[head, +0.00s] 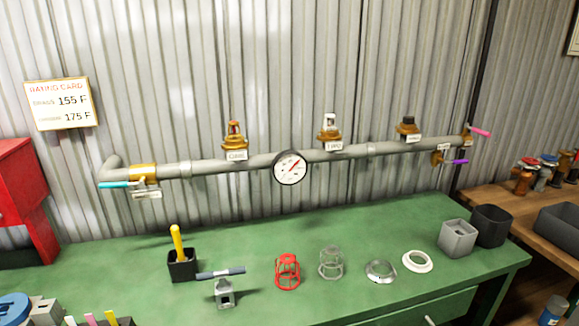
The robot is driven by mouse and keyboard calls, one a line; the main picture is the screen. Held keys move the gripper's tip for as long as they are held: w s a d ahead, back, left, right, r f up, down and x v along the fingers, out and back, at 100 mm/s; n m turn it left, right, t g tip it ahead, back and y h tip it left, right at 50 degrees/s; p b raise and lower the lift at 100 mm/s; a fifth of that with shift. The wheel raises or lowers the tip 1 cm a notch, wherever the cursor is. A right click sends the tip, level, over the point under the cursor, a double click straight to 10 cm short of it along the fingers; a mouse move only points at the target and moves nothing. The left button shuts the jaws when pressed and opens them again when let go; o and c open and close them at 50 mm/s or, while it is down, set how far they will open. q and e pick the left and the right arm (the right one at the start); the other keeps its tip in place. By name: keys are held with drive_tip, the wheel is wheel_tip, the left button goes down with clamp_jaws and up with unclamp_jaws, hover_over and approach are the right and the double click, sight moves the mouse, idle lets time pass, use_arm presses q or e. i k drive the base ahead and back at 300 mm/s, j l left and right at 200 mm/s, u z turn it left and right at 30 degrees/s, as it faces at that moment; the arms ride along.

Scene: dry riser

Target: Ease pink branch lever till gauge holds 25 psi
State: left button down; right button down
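The pink lever (480,132) sticks out to the right from a brass valve at the right end of the grey pipe (213,166). It slants slightly down to the right. The round white gauge (289,169) hangs at the middle of the pipe. Its red needle points to the upper right, but its numbers are too small to read. Neither of my grippers is in view, and nothing touches the lever.
A purple lever (460,162) sits just below the pink one. A teal lever (113,184) is at the pipe's left end. Several sprinkler heads stand on the pipe. The green bench (130,248) below holds cages, rings, a clamp and grey cups (457,238).

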sight(476, 130)
drive_tip(key=i+l+z, duration=0.1)
drive_tip(key=l, duration=0.3)
drive_tip(key=i+l+z, duration=0.1)
drive_tip(key=l, duration=0.3)
drive_tip(key=i+l+z, duration=0.1)
drive_tip(key=i+l, duration=0.15)
drive_tip(key=i+l+z, duration=0.1)
drive_tip(key=l, duration=0.35)
drive_tip(key=i+l+z, duration=0.1)
drive_tip(key=i+l, duration=0.2)
drive_tip(key=l, duration=0.45)
drive_tip(key=l+u, duration=0.2)
drive_tip(key=u, duration=0.25)
drive_tip(key=l+u, duration=0.2)
drive_tip(key=u, duration=0.3)
drive_tip(key=i, duration=0.05)
